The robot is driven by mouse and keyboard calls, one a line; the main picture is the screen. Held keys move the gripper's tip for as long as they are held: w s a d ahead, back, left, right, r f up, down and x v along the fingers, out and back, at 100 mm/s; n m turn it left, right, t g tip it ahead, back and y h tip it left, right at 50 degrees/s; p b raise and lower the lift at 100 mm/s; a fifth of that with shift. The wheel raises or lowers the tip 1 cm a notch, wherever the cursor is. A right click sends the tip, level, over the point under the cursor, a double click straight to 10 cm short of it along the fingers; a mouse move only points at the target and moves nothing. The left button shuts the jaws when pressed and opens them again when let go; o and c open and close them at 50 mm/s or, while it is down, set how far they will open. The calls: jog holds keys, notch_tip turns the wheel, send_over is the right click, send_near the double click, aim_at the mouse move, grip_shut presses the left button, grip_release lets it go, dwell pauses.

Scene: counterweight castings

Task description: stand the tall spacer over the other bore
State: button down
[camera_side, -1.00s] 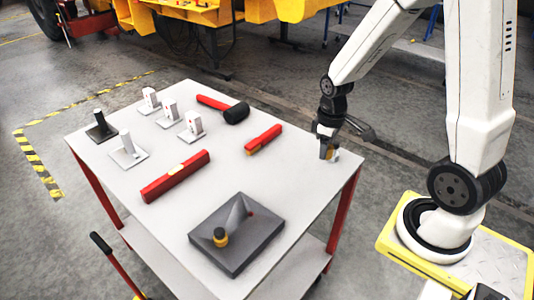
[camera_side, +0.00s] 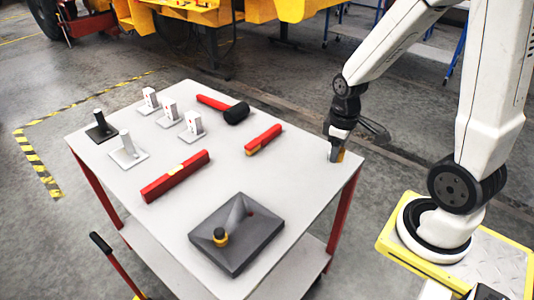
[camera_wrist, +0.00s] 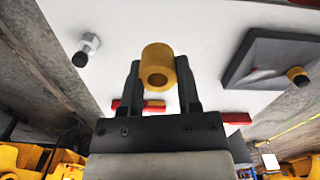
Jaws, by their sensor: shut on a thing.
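My gripper (camera_side: 338,153) is at the right corner of the table in the side view, low over the top. In the wrist view my gripper (camera_wrist: 158,80) is shut on a yellow hollow spacer (camera_wrist: 157,56), whose round hole faces the camera. A sliver of the spacer (camera_side: 341,156) shows in the side view; the fingers hide the rest. The dark grey casting (camera_side: 237,252) lies at the table's near end. A yellow ring (camera_side: 220,241) sits around a black-topped post at one side of it. A small red spot (camera_side: 250,213) marks its other side.
Several pale blocks on plates (camera_side: 193,123) and a dark one (camera_side: 99,128) stand farther back. A silver post with a black end (camera_wrist: 85,48) shows beside my gripper.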

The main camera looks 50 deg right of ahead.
jog(key=n, duration=0.6)
send_near(249, 207)
jog(key=shift+s+a+f, duration=0.65)
jog(key=shift+s+a, duration=0.2)
jog(key=shift+a, duration=0.05)
jog(key=shift+f, duration=0.1)
jog(key=shift+f, duration=2.45)
jog(key=shift+f, duration=0.4)
jog(key=shift+c, duration=1.2)
grip_release()
jog(key=shift+r, duration=0.1)
